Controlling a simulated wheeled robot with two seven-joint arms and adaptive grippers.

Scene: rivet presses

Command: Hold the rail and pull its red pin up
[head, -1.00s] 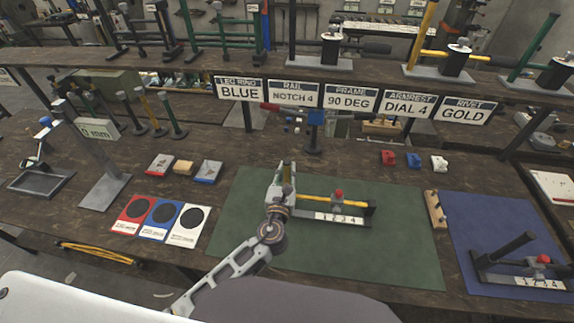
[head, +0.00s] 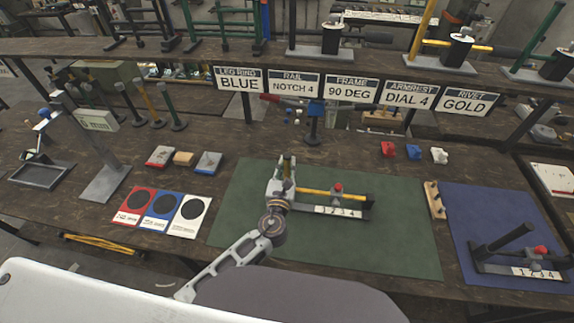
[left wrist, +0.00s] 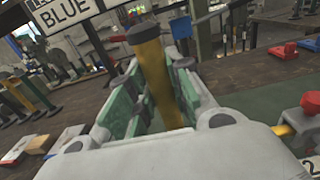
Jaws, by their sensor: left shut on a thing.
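The rail is a yellow bar (head: 315,192) on a dark base with a white scale marked 1 to 4, lying on the green mat (head: 380,245). Its red pin (head: 338,187) sits on a grey slider around the middle of the bar and also shows at the right edge of the left wrist view (left wrist: 311,102). My left gripper (head: 286,168) is at the left end of the rail. In the left wrist view its green-padded fingers are shut on the yellow upright post (left wrist: 160,80) with a dark cap. The post's lower part is hidden by the gripper. My right gripper is not seen.
A second, dark rail with a red pin (head: 541,250) stands on the blue mat (head: 480,215) at right. A wooden block with pegs (head: 435,200) lies between the mats. Signs (head: 295,85) hang behind, reading Rail Notch 4 among others. Coloured cards (head: 162,207) lie left.

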